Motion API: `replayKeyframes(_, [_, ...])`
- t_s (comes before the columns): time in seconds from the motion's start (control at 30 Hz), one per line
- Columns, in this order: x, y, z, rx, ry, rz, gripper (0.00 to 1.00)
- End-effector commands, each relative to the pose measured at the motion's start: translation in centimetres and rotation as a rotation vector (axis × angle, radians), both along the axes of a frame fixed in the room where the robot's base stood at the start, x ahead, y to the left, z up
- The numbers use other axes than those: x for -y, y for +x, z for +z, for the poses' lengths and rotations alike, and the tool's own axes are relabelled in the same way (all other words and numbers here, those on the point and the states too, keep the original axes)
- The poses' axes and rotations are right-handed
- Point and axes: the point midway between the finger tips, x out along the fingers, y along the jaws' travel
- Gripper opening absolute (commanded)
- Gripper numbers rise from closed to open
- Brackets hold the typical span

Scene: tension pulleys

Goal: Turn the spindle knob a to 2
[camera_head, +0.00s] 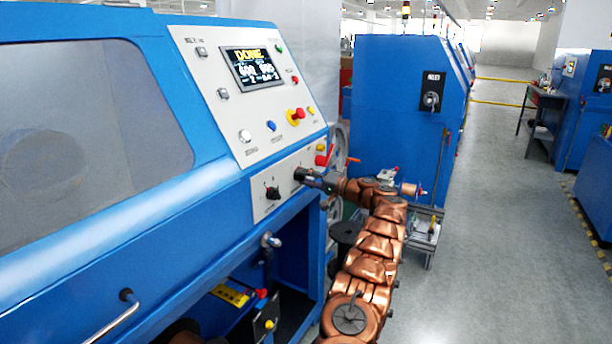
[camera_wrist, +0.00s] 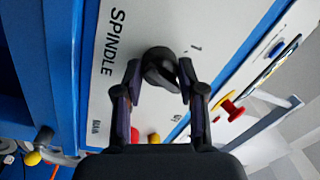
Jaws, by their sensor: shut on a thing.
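The spindle knob, a rounded black knob (camera_wrist: 160,66), sits on a white panel beside the printed word SPINDLE in the wrist view. My gripper (camera_wrist: 161,77) is shut on it, with one finger on each side. A printed 1 shows right of the knob; another small mark lower right is hard to read. The knob's pointer direction cannot be told, partly because the fingers cover it. In the head view my gripper (camera_head: 312,178) reaches the right part of the machine's lower white panel, where it mostly hides the knob.
Another black knob (camera_head: 272,193) is on the same lower panel, to the left. Above are a lit display (camera_head: 252,68) and a red-and-yellow button (camera_head: 295,115). A red-handled part (camera_head: 325,159) is close to my gripper. Open floor (camera_head: 500,220) lies to the right.

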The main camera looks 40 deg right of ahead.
Motion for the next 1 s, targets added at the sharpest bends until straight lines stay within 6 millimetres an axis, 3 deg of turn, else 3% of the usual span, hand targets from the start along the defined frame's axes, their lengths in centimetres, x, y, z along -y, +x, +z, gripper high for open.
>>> replayKeyframes(0.5, [-0.11,0.03,0.15,-0.129,0.428,0.000,0.05])
replayKeyframes(1.0, [0.04,-0.09,-0.11,-0.184,0.612,-0.003,0.08])
